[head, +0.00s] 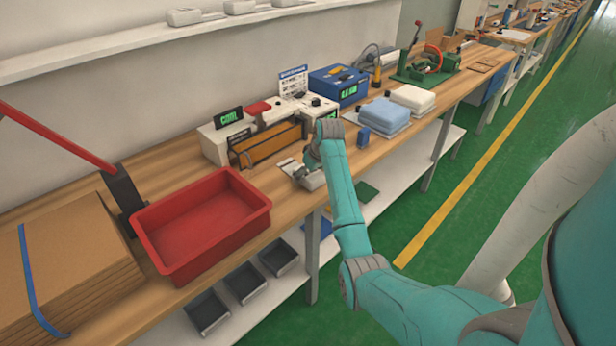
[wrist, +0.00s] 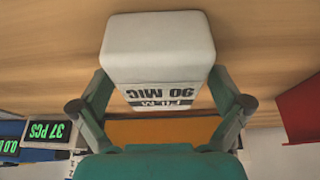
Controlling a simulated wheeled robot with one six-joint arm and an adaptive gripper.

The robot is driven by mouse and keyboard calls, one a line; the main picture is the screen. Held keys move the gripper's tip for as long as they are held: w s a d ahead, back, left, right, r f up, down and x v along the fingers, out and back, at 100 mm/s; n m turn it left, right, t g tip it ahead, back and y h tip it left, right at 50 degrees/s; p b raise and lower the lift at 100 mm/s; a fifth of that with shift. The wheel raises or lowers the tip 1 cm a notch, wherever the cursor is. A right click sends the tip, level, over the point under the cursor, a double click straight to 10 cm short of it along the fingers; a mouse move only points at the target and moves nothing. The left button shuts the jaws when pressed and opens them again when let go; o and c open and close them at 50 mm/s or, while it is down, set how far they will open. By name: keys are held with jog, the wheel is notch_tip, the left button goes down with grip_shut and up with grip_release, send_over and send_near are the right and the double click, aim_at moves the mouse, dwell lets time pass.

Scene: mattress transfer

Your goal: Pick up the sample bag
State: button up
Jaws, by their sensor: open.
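A white block with rounded edges (wrist: 158,48) fills the upper middle of the wrist view. Its near face carries upside-down lettering that reads "90 MIC" and "FILM". It may be the sample bag; I cannot tell for sure. My gripper (wrist: 160,82) is open, with one finger at each side of the block's near end. Whether the fingers touch it I cannot tell. In the head view my gripper (head: 308,174) is low over the bench's front edge, and a pale piece (head: 314,181) shows beside it, partly hidden by the arm.
A sealer with an orange front (head: 270,146) stands just behind the gripper. A red bin (head: 200,228) is to the left. A blue pack (head: 384,112) and a white pack (head: 412,97) lie to the right. A small blue item (head: 364,137) stands nearby.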

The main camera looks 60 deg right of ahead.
dwell(0.3)
jog(key=c, duration=1.3)
jog(key=shift+r, duration=0.1)
